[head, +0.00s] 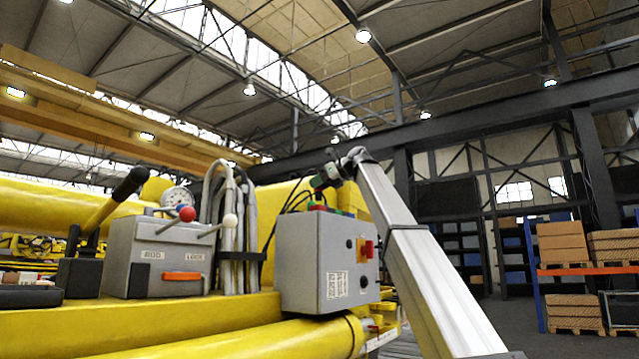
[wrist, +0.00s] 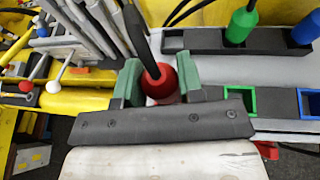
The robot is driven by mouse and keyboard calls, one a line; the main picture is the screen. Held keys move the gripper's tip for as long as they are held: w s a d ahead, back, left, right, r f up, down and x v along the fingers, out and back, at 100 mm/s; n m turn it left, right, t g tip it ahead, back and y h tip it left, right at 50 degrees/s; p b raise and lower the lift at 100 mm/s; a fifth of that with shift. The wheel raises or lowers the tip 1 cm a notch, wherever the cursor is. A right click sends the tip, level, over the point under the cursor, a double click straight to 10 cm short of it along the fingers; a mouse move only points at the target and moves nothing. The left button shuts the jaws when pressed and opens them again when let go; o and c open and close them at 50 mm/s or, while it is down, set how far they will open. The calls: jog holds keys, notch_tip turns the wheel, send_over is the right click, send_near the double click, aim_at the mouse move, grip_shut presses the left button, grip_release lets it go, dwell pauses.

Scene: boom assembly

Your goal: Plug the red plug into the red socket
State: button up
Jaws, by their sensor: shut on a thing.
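My gripper (wrist: 158,84) is shut on the red plug (wrist: 160,78), its green-grey fingers on either side of it. The plug's black cable runs up from it. A bit of red (wrist: 168,98) shows just below the plug, in line with the green socket (wrist: 239,101) and blue socket (wrist: 310,103); it may be the red socket, mostly hidden by the plug and gripper. I cannot tell whether the plug is in it. In the head view, my gripper (head: 326,180) is above the grey box (head: 310,265), with a little red (head: 316,207) at the box's top.
The green plug (wrist: 241,25) and blue plug (wrist: 306,29) stand in a black holder (wrist: 208,42) behind the sockets; its left slot is empty. A lever box (head: 158,255) and grey hoses (head: 228,215) stand left of the grey box, on the yellow boom.

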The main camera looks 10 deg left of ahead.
aim_at(319, 196)
jog(key=shift+f, duration=2.2)
jog(key=o, duration=1)
jog(key=v, duration=1)
jog(key=shift+s+d, duration=0.15)
jog(key=shift+d, duration=0.2)
